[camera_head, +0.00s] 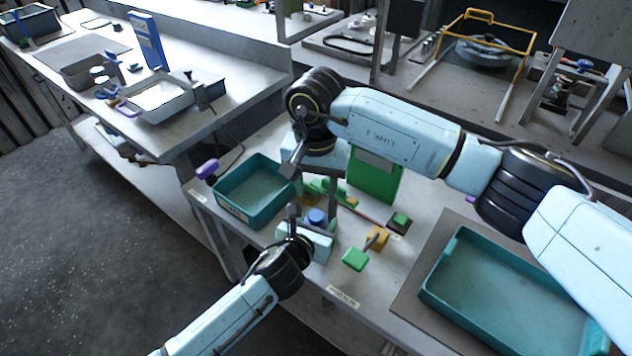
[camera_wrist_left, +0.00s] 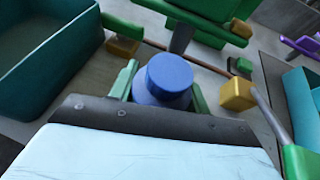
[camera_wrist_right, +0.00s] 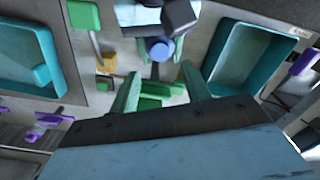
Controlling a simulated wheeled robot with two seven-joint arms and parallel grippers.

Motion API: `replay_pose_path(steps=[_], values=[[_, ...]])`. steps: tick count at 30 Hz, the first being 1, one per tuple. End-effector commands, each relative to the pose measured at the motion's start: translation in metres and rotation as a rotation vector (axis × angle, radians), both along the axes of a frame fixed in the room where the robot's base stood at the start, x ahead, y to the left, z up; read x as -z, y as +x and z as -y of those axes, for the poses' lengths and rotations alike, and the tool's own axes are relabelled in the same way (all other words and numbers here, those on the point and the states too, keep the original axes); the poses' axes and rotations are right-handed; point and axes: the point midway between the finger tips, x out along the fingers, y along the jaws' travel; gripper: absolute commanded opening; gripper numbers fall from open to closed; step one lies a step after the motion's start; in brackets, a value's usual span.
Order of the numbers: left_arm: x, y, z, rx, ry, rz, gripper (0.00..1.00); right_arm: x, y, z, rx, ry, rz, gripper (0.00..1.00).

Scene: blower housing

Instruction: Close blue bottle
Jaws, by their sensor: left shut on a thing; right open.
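The blue bottle (camera_head: 317,216) stands upright on the table, with a round blue top seen from above in the left wrist view (camera_wrist_left: 170,74). My left gripper (camera_wrist_left: 165,84) is shut on the bottle, with a green finger on each side. It also shows in the right wrist view (camera_wrist_right: 160,48), beyond my right gripper's fingers. My right gripper (camera_wrist_right: 158,78) is open and empty, its green fingers wide apart, short of the bottle. I cannot tell whether the round top is a separate cap.
A teal bin (camera_head: 226,203) stands left of the bottle, and a larger teal tray (camera_head: 447,305) lies at the right. A purple-handled tool (camera_head: 207,169) is at the left edge.

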Motion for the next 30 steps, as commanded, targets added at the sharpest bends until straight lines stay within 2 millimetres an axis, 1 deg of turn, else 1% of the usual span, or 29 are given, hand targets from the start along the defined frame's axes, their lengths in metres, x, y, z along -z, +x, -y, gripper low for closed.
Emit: replay_pose_path(steps=[9,15,19,26,27,30], values=[[0.000,0.000,0.000,0.000,0.000,-0.001,0.00,0.049,-0.001,0.000,0.001,0.000,-0.004,0.48],[0.000,0.000,0.000,0.000,0.000,-0.001,0.00,0.069,-0.001,0.000,0.001,0.000,-0.002,0.48],[0.000,0.000,0.000,0.000,0.000,-0.001,0.00,0.074,0.000,0.000,0.001,0.000,-0.001,0.48],[0.000,0.000,0.000,0.000,0.000,-0.001,0.00,0.074,0.000,0.000,0.001,0.000,0.000,0.48],[0.000,0.000,0.000,0.000,0.000,-0.001,0.00,0.074,0.000,0.000,0.001,0.000,0.000,0.45],[0.000,0.000,0.000,0.000,0.000,-0.001,0.00,0.074,0.000,0.000,0.001,0.000,0.000,0.32]])
